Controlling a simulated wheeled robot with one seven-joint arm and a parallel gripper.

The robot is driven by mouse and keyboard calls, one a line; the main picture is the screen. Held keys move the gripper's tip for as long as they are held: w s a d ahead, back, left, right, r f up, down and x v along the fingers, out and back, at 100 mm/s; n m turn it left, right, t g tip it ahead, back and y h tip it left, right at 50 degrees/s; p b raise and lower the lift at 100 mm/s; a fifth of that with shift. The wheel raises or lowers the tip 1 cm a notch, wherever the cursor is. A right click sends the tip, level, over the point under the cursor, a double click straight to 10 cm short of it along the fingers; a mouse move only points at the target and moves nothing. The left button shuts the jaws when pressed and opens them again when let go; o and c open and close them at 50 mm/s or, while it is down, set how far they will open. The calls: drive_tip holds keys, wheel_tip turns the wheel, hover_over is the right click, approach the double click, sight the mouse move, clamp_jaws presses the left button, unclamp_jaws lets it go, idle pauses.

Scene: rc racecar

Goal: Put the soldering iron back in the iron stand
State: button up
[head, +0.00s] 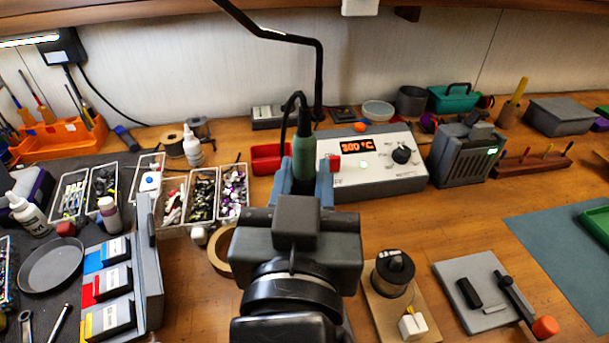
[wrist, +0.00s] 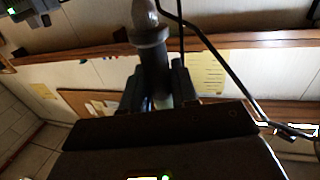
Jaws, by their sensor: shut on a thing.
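My gripper (head: 304,178) is shut on the green handle of the soldering iron (head: 304,148), in front of the grey station with the red 300 °C display (head: 373,160). The handle stands roughly upright between the fingers, with a black cord rising from its top. The iron's tip is hidden behind my gripper. In the wrist view my gripper (wrist: 156,88) holds the dark handle (wrist: 152,50). No iron stand is clearly identifiable; a wooden base (head: 376,308) with a black round part and a small white block is right of my wrist, but I cannot tell whether it is the stand.
Clear part trays (head: 203,194) and a rack of coloured boxes (head: 112,285) lie left. A tape roll (head: 218,254) is beside my wrist. A grey fan unit (head: 467,154) stands right of the station. A black lamp arm (head: 319,75) rises behind. Bare wood (head: 455,222) lies right.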

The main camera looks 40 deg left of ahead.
drive_tip(key=shift+f+b, duration=1.4)
drive_tip(key=shift+f, duration=0.55)
drive_tip(key=o, duration=1.4)
drive_tip(key=shift+o, duration=0.2)
drive_tip(key=shift+s, duration=0.1)
drive_tip(key=s+d+r+p, duration=0.1)
drive_tip(key=s+d+r, duration=0.1)
drive_tip(key=s+d, duration=0.2)
drive_tip(key=shift+s, duration=0.8)
